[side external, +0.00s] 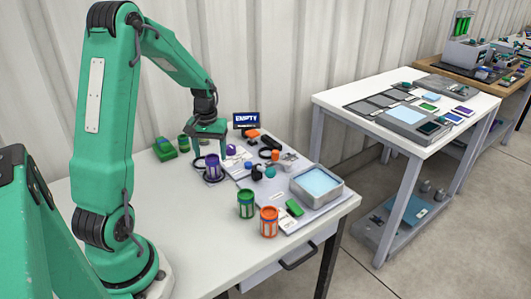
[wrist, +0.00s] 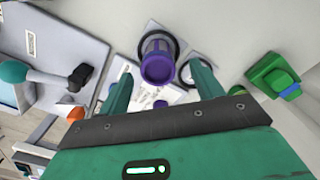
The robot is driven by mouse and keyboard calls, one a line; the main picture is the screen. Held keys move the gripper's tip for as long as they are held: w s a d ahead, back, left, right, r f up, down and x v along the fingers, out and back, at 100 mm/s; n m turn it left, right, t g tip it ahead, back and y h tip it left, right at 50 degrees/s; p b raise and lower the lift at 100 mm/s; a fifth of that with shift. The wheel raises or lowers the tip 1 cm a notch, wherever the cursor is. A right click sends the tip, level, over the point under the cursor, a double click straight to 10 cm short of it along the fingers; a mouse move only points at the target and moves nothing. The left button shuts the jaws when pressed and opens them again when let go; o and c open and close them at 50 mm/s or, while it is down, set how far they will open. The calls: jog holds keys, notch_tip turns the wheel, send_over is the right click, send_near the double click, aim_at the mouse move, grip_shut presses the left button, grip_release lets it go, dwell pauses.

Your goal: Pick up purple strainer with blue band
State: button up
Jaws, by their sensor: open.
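The purple strainer (side external: 213,168) stands upright in a dark ring-shaped holder on the white table. A blue band on it cannot be made out clearly. In the wrist view the purple strainer (wrist: 158,62) shows top-on, between and just beyond the fingertips. My gripper (side external: 209,157) points down at the strainer with its fingers apart. In the wrist view my gripper (wrist: 161,70) has one finger on each side of the strainer, and nothing is held. Whether a finger touches it cannot be told.
A green strainer (side external: 246,204) and an orange strainer (side external: 269,222) stand near the front edge. Another green one (side external: 184,144) and a green block (side external: 164,148) are behind. A grey tray (side external: 334,194) and small parts crowd the right. A small screen (side external: 246,119) stands at the back.

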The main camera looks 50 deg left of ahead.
aim_at(212, 157)
jog(key=shift+w+d+f, duration=0.1)
jog(key=shift+f, duration=2.75)
jog(key=shift+c, duration=0.5)
jog(key=c, duration=1.1)
jog(key=shift+o, duration=0.2)
jog(key=shift+r, duration=0.15)
jog(key=shift+r, duration=0.4)
notch_tip(212, 157, up, 3)
jog(key=shift+r, duration=0.1)
jog(key=w+d+r, duration=0.1)
jog(key=d+r, duration=0.5)
jog(key=d, duration=0.5)
jog(key=shift+d+r, duration=0.3)
jog(key=shift+r, duration=0.1)
jog(key=shift+w, duration=0.25)
